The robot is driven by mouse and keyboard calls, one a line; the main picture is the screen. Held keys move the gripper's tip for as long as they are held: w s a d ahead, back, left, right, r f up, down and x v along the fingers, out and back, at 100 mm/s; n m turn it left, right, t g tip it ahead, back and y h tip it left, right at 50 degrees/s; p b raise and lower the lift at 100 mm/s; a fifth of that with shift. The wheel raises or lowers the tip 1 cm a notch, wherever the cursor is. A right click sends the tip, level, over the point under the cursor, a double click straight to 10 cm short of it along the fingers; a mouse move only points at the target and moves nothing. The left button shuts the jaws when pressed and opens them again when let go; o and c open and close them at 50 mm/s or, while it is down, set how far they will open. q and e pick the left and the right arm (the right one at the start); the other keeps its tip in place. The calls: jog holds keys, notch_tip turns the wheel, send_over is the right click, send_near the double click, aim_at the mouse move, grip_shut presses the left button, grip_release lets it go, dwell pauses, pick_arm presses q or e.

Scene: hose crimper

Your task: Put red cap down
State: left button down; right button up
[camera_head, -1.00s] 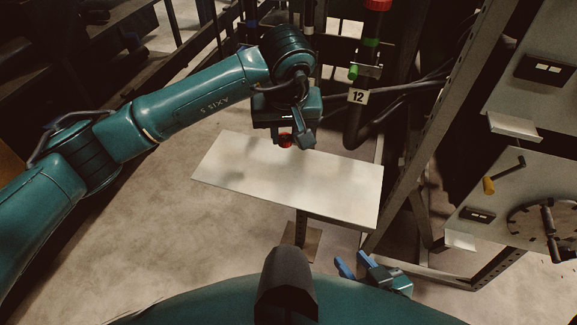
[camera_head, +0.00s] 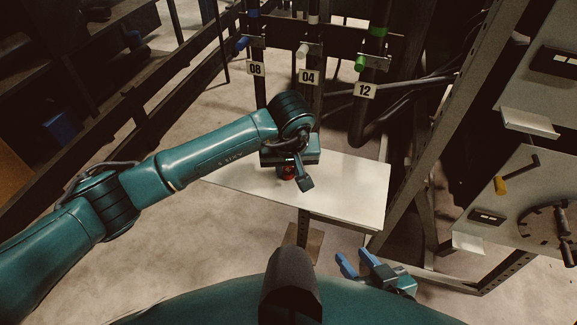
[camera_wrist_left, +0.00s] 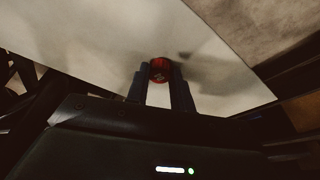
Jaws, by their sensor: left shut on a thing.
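The red cap (camera_head: 289,171) is between the fingers of my left gripper (camera_head: 294,180), over the white table (camera_head: 352,197). In the left wrist view the red cap (camera_wrist_left: 159,70) sits between the two dark fingertips of my left gripper (camera_wrist_left: 160,84), which is shut on it. The pale table top (camera_wrist_left: 100,35) lies behind it. I cannot tell whether the cap touches the table. My right gripper (camera_head: 357,264), with blue fingertips, is low at the front, apart from the table; its fingers are spread and nothing shows between them.
Hoses with tags 08 (camera_head: 256,69), 04 (camera_head: 308,77) and 12 (camera_head: 365,90) hang behind the table. The table's right part is clear.

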pick_arm(q)
jog(key=shift+f, duration=0.15)
jog(key=shift+f, duration=0.15)
jog(key=c, duration=1.2)
grip_release()
jog(key=shift+r, duration=0.35)
jog(key=v, duration=1.1)
jog(key=shift+s+r, duration=0.2)
jog(key=shift+r, duration=0.1)
